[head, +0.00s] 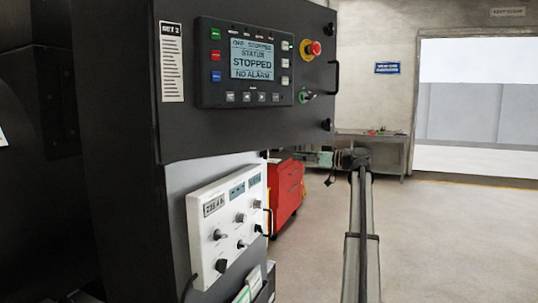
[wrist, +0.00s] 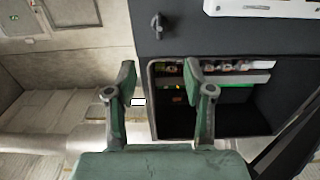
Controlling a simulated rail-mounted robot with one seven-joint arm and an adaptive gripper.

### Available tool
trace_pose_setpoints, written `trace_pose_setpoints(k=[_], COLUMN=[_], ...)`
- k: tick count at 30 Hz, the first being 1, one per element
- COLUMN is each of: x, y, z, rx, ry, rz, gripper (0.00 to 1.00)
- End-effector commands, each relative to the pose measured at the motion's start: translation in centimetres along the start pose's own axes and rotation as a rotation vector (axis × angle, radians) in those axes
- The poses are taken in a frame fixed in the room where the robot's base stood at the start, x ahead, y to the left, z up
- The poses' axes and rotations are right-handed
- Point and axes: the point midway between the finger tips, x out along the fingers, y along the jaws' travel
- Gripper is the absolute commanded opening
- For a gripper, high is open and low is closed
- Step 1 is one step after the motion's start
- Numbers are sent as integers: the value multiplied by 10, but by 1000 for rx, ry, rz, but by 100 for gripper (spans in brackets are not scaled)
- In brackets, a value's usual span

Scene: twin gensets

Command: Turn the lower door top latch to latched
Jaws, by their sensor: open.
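My gripper (wrist: 160,82) is open and empty in the wrist view, its two green-padded fingers apart. A black latch (wrist: 157,24) sits on a dark panel (wrist: 185,38) beyond and above the fingertips, apart from them. I cannot tell from its shape whether it is latched. In the head view, black latches (head: 327,124) show on the right edge of the upper door (head: 230,140). I cannot make out the lower door's top latch there.
A dark open compartment (wrist: 240,122) with components inside lies right of the fingers. A white panel (head: 225,222) with switches projects below the upper door. A red cabinet (head: 286,192) and a workbench (head: 387,146) stand behind. The floor at right is clear.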

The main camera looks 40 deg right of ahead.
Motion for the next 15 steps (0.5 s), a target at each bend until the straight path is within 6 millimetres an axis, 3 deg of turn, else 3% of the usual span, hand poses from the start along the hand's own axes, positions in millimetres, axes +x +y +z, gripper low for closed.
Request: trace_pose_setpoints(k=[3,15], x=[26,101], y=[0,1], z=[-1,0], rx=[1,2], ry=[0,0], rz=[-2,-1], gripper=[52,52])
